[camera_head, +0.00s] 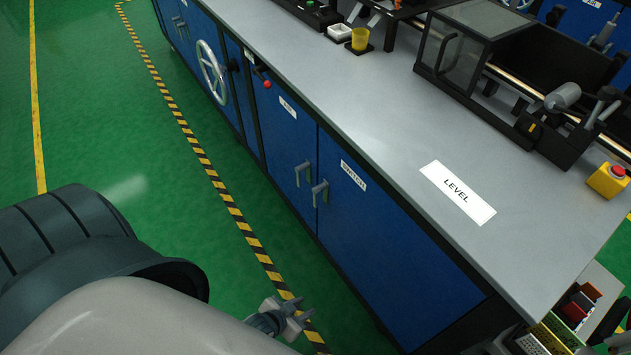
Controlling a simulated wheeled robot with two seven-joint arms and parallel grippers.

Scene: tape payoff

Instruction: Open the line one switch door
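The switch door (392,250) is a blue cabinet panel under the grey worktop, with a white label reading SWITCH (353,175) at its upper left. It looks shut, flush with the cabinet front. Its grey handle (321,193) is near its left edge. My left gripper (302,309) is low in the view, in front of the cabinet and over the floor stripe in the picture. Its two fingers look apart, with nothing between them. It is clear of the handle. My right gripper is not in view.
Another blue door with a similar handle (302,174) adjoins on the left. Further left are a red-knobbed lever (267,84) and a handwheel (211,72). The worktop (385,130) carries machinery and a LEVEL label (457,192). Green floor (120,110) before the cabinet is clear.

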